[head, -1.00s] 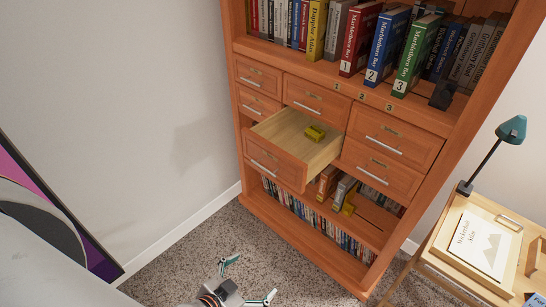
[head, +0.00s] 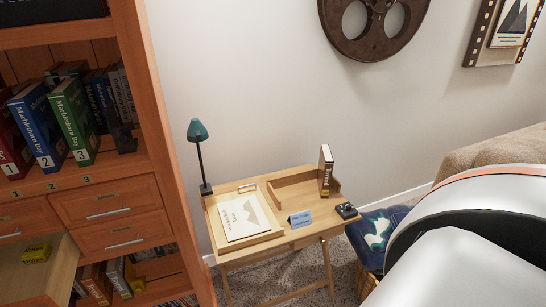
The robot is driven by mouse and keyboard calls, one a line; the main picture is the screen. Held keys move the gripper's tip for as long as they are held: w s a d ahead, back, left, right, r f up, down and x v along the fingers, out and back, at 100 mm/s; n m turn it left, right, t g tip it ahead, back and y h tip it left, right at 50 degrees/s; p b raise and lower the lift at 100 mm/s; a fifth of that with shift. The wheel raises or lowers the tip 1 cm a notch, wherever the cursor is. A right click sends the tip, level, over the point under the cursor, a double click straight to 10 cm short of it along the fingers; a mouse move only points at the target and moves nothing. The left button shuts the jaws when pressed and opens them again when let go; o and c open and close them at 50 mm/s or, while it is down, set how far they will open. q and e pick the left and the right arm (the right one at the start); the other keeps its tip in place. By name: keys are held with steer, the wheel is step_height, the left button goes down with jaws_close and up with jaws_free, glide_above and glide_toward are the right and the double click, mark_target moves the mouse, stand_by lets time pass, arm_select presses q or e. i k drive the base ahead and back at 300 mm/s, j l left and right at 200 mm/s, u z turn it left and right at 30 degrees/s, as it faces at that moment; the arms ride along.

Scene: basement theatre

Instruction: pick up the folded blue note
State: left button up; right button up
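The folded blue note (head: 300,219) stands like a small tent near the front edge of the small wooden desk (head: 262,250), right of the white-covered atlas in its tray. It has writing on its face, too small to read clearly. Neither of my grippers is in the head view now.
On the desk are a tray with an atlas (head: 243,217), a teal lamp (head: 198,132), an upright book (head: 325,170) and a small black object (head: 346,210). An orange bookcase (head: 150,120) with an open drawer (head: 62,268) stands left. A blue patterned cushion (head: 380,232) lies right of the desk.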

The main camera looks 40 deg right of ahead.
mark_target(303, 218)
steer(key=z, duration=1.55)
